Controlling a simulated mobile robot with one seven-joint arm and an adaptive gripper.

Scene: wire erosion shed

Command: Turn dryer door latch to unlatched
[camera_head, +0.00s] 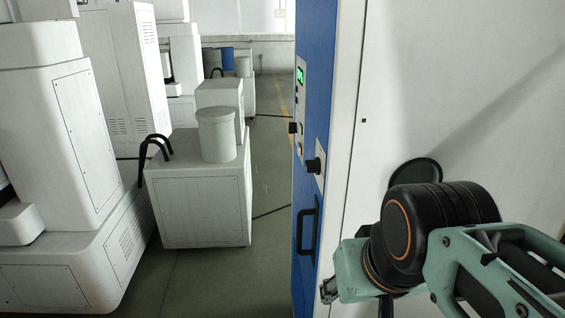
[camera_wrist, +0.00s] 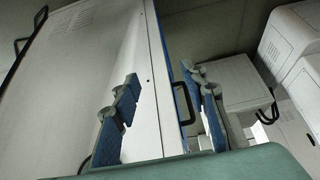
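The dryer is a tall cabinet with a blue front (camera_head: 322,60) and a white side. Its front is seen at a steep angle. It carries a small panel with a green display (camera_head: 300,76), black knobs, the lower one (camera_head: 314,166) on a pale plate, and a black bar handle (camera_head: 306,232) below. I cannot tell for sure which part is the latch or how it is set. My gripper (camera_head: 328,290) is beside the cabinet's front edge, low in the head view.
White machines (camera_head: 60,150) stand on the left. A white box unit (camera_head: 198,205) with a pale bin (camera_head: 216,135) stands left of the dryer. Dark cables cross the floor. The aisle floor (camera_head: 270,180) between is mostly free.

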